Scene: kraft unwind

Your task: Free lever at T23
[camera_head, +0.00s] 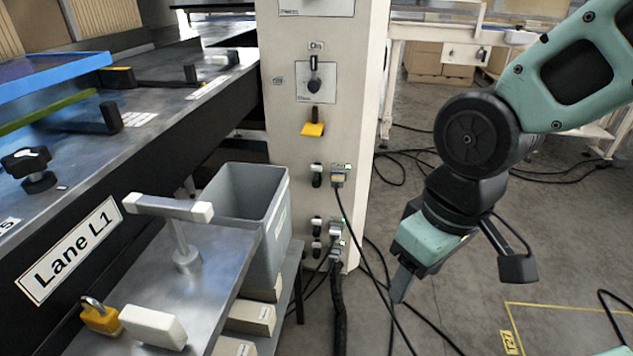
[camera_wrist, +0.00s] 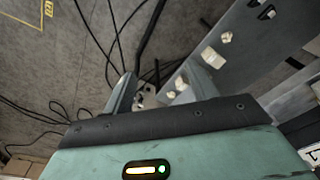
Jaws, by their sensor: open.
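A pale column (camera_head: 285,170) stands in the middle of the head view. Its face carries a black rotary handle (camera_head: 314,84) on a grey plate, with a yellow piece (camera_head: 312,129) on a dark stem below it. No T23 label is readable, so I cannot tell which part is the lever. My gripper (camera_head: 401,288) hangs open to the right of the column's lower part, pointing down, apart from it. In the wrist view my two fingers (camera_wrist: 163,90) are spread, with cables and column fittings beyond them. I see nothing held between them.
Plugs (camera_head: 338,176) with black cables sit low on the column; cables trail on the floor. A metal side table (camera_head: 215,262) holds a T-shaped stand (camera_head: 178,230), a yellow padlock (camera_head: 100,316) and a white block (camera_head: 153,326). A grey bin (camera_head: 240,205) stands beside it. Floor at right is fairly open.

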